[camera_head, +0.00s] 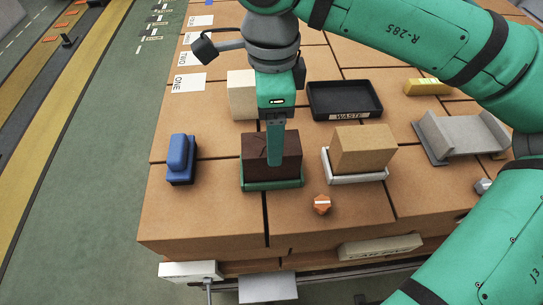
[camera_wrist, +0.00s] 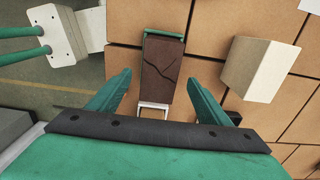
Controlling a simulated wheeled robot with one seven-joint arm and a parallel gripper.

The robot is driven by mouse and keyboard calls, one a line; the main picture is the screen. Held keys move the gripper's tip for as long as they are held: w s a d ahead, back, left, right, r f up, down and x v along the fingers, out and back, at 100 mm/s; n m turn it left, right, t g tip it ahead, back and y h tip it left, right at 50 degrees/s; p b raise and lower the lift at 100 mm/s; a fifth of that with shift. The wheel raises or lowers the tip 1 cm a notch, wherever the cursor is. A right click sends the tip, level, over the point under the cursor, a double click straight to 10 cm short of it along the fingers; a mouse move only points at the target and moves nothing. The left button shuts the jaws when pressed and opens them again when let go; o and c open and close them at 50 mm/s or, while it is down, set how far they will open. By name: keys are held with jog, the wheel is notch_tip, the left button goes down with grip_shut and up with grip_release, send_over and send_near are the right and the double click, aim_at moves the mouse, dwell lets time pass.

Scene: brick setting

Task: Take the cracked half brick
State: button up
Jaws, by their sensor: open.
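The cracked half brick (camera_head: 289,145) is dark brown and sits on a green tray (camera_head: 272,185) near the middle of the table. In the wrist view a jagged crack runs across the brick's face (camera_wrist: 162,62). My gripper (camera_head: 275,160) is open, pointing down over the brick and hiding part of it in the head view. In the wrist view its two green fingers (camera_wrist: 161,82) lie to the left and right of the brick, with gaps visible. I cannot tell how far down the fingertips reach.
A tan brick (camera_head: 362,150) on a white tray stands to the right. A cream block (camera_head: 241,95) stands behind. A black WASTE tray (camera_head: 345,98), blue tool (camera_head: 180,155), orange knob (camera_head: 321,204), grey cradle (camera_head: 460,133) and yellow bar (camera_head: 428,87) also lie on the table.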

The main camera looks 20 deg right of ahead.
jog(key=shift+a+f, duration=0.15)
jog(key=shift+f, duration=2.6)
jog(key=c, duration=1.6)
jog(key=shift+c, duration=0.2)
